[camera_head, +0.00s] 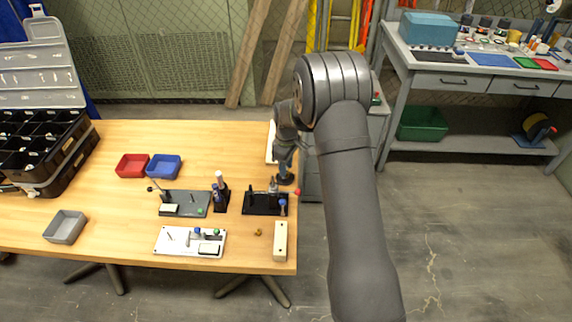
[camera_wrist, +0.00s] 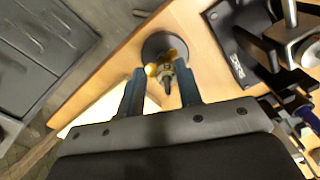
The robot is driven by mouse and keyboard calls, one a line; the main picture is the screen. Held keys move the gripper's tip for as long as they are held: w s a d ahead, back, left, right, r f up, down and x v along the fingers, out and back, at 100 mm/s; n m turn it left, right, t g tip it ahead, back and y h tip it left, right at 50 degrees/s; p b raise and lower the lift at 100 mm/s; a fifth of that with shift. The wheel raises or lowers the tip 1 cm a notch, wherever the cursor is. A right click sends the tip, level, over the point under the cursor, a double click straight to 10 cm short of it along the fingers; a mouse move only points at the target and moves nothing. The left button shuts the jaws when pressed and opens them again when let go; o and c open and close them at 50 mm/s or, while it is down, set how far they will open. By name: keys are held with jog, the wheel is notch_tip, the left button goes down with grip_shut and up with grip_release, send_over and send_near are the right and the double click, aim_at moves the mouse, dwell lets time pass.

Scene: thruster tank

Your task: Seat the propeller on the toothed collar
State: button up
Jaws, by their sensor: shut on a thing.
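My gripper (camera_wrist: 162,76) is shut on the brass-coloured propeller (camera_wrist: 168,54), which sits between the fingertips in the wrist view. A dark round base (camera_wrist: 154,41) lies directly beyond the propeller; it also shows below my gripper (camera_head: 284,160) near the table's right edge in the head view (camera_head: 286,180). I cannot make out the toothed collar; the propeller and fingers cover the middle of the base. Whether the propeller touches anything there cannot be told. In the head view the propeller is too small to tell from the gripper.
A black fixture (camera_head: 262,204) with upright parts stands close by; it fills the right of the wrist view (camera_wrist: 236,50). A grey fixture (camera_head: 183,203), a white board (camera_head: 170,247), a pale block (camera_head: 280,241) and a small brass-coloured piece (camera_head: 258,232) lie on the table (camera_head: 110,225).

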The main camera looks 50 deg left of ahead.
jog(key=o, duration=1.1)
notch_tip(320, 180, up, 21)
jog(key=shift+w+r, duration=0.1)
jog(key=shift+r, duration=0.1)
jog(key=shift+f, duration=0.1)
dwell(0.5)
notch_tip(320, 180, down, 15)
dwell(0.5)
dwell(0.3)
